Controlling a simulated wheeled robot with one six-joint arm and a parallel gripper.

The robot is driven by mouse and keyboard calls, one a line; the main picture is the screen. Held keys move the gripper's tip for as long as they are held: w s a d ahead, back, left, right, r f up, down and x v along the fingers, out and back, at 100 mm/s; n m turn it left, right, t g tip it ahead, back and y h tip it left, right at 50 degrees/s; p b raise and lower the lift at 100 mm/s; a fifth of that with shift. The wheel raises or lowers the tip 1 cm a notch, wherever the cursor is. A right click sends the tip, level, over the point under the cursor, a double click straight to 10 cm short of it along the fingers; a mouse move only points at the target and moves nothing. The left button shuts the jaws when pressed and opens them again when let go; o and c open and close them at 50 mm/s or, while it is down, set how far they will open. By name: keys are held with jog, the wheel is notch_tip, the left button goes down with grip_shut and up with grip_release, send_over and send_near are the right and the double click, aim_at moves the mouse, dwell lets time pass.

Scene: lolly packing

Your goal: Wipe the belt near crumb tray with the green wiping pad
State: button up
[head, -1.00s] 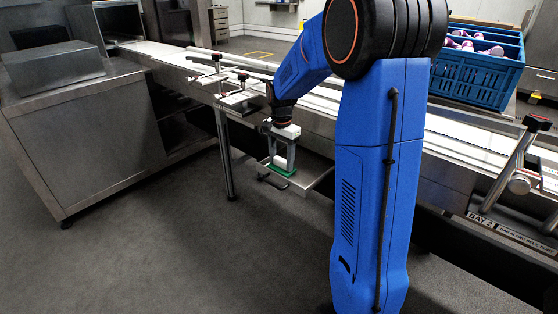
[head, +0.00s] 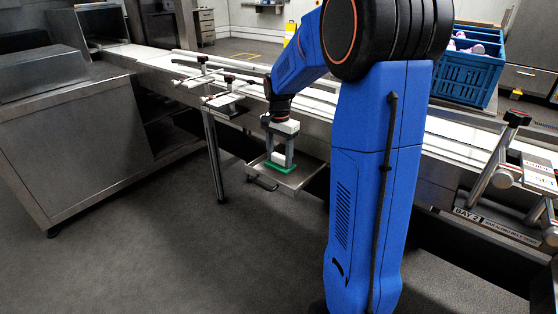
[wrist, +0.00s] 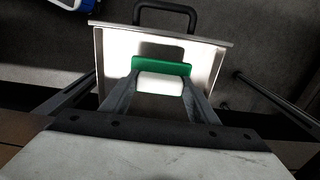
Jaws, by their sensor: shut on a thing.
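My gripper (head: 281,158) is shut on the green wiping pad (head: 279,169), holding it by its white block-shaped grip. The pad is over the metal crumb tray (head: 291,186), which juts out below the belt's near side. In the wrist view the green pad (wrist: 162,66) shows past the white grip (wrist: 160,84) between the two fingers, with the crumb tray (wrist: 212,64) behind it. I cannot tell whether the pad touches the tray. The white belt (head: 450,131) runs behind my arm, higher than the tray, and my arm hides part of it.
Guide rails with clamps (head: 203,72) stand along the belt's near edge. A blue crate (head: 465,77) with purple-and-white items is behind the belt at right. A steel cabinet (head: 85,150) stands at left. A bracket with a black knob (head: 517,118) rises at right. The floor in front is clear.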

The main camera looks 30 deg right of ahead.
jog(key=shift+r, duration=3.4)
jog(key=shift+s, duration=0.1)
